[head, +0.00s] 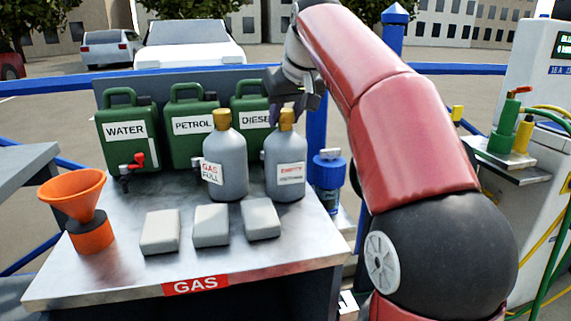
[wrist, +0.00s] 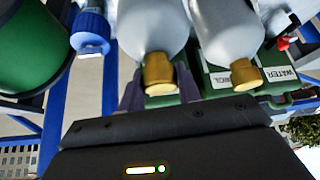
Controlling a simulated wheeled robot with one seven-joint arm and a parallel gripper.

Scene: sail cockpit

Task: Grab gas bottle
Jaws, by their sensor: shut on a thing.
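Two grey gas bottles with brass-coloured tops stand upright side by side on the metal table. The left bottle (head: 226,165) has a label reading "GAS FULL". The right bottle (head: 285,163) has a label whose red top word looks like "EMPTY". My gripper (head: 286,112) reaches down over the right bottle and is shut on its top. In the wrist view, the fingers (wrist: 160,88) lie on both sides of the held bottle's brass top (wrist: 159,73). The other bottle's brass top (wrist: 245,76) is beside them, outside the grip.
The table (head: 120,275) carries a red "GAS" sign, an orange funnel (head: 75,200) and three grey blocks (head: 211,225) in front of the bottles. Green cans marked WATER (head: 127,130), PETROL (head: 190,125) and DIESEL (head: 252,120) stand behind. A blue-capped container (head: 329,168) is at right.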

